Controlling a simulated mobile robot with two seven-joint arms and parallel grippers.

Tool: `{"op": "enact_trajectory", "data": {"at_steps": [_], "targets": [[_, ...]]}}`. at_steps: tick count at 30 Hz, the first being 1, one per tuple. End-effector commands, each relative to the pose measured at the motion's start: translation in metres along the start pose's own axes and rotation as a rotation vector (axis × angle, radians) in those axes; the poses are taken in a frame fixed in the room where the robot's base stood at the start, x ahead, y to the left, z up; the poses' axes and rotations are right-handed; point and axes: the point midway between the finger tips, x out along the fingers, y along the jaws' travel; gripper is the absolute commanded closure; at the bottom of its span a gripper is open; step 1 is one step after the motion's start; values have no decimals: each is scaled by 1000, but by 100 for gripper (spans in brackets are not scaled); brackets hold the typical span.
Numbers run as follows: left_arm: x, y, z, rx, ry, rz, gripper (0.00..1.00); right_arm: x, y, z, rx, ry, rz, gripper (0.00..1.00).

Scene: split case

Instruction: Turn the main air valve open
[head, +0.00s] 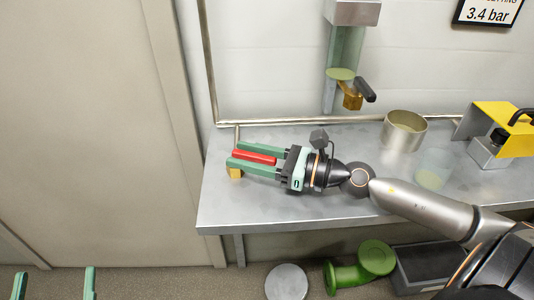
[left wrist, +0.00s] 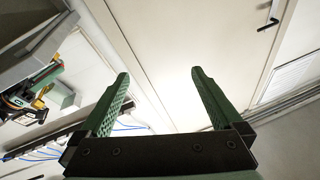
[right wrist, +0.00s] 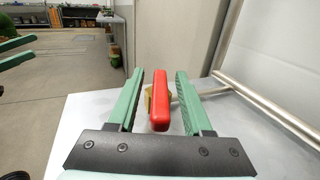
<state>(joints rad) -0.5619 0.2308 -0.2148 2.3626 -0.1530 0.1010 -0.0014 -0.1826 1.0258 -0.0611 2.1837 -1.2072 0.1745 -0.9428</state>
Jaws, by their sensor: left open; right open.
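The main air valve shows as a red lever (head: 254,156) with a brass body (head: 235,174) at the left end of the metal bench. My right gripper (head: 232,153) is open, with one green finger on each side of the red lever. In the right wrist view the red lever (right wrist: 161,108) lies lengthwise between the fingers (right wrist: 160,74), with visible gaps on both sides. The brass body (right wrist: 149,99) is partly hidden behind the lever. My left gripper (head: 54,274) is open and empty at the lower left, and its spread fingers (left wrist: 160,75) also show in the left wrist view.
The metal bench (head: 225,212) stands against the wall, with a metal pipe (head: 300,124) behind. A filter bowl with a brass drain (head: 351,98) hangs above. A metal cup (head: 404,131), a clear cup (head: 432,170) and a yellow device (head: 500,130) stand right. A green spool (head: 358,268) is below.

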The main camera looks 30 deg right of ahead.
Motion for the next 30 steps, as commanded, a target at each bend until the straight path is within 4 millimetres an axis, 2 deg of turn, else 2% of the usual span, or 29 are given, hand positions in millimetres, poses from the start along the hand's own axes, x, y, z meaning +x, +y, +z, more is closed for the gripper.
{"op": "enact_trajectory", "data": {"at_steps": [2,4,10,17,30], "targets": [[0,0,-3,7,24,0,0,-4,0,-2,2,0,-1,50],[1,-1,-25,24,99,2,0,-8,0,-3,3,1,-1,50],[-3,-1,-64,73,262,10,0,-27,0,-3,4,2,-1,50],[-7,-1,-83,96,339,14,0,-53,0,-2,5,2,-3,50],[-7,0,-86,99,350,15,0,-111,0,-1,3,0,-3,50]]}}
